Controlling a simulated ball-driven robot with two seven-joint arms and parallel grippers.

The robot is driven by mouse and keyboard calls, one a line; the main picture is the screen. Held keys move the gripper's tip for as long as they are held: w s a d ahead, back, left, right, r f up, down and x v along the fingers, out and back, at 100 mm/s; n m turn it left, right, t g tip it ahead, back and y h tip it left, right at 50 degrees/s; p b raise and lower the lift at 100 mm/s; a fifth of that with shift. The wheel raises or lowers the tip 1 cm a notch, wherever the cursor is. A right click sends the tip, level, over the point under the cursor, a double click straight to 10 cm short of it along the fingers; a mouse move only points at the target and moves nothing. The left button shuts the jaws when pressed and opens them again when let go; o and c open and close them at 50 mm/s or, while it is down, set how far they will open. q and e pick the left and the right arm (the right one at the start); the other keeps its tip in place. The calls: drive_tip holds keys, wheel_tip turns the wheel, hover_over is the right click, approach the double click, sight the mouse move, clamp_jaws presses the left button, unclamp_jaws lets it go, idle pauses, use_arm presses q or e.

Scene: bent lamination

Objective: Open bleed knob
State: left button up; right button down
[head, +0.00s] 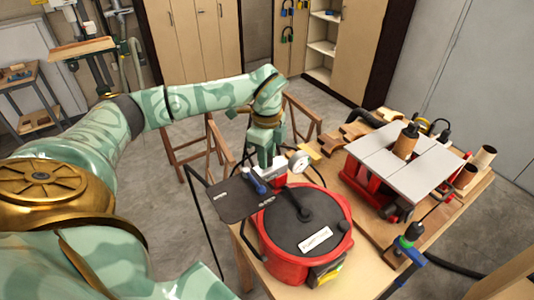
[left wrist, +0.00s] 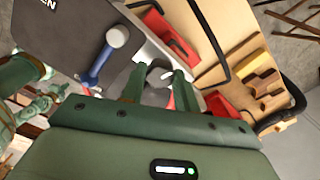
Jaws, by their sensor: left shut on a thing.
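My left gripper (head: 268,158) reaches down behind the red vacuum pot, close beside the white dial gauge (head: 299,161). In the left wrist view its two green fingers (left wrist: 158,74) are shut on a grey round part, which seems to be the bleed knob (left wrist: 155,88). The fingers hide much of it, and its turn cannot be read. A blue-handled lever (head: 254,182) with a pale round end sits just left of the gripper; it also shows in the left wrist view (left wrist: 100,60). My right gripper is not in view.
The red pot (head: 270,243) with a black lid (head: 290,222) stands on a wooden bench. A dark plate (head: 233,199) lies left of the gripper. A grey-topped red machine (head: 403,160), clamps and wood pieces occupy the bench's right. Sawhorses stand behind.

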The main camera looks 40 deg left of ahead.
use_arm(q)
drive_tip(key=shift+w+r+n+b, duration=0.1)
drive_tip(key=shift+n+b, duration=0.2)
drive_tip(key=shift+n, duration=1.3)
drive_tip(key=o, duration=1)
drive_tip(key=shift+c, duration=0.2)
wheel_tip(320, 180, up, 16)
drive_tip(key=shift+r, duration=0.15)
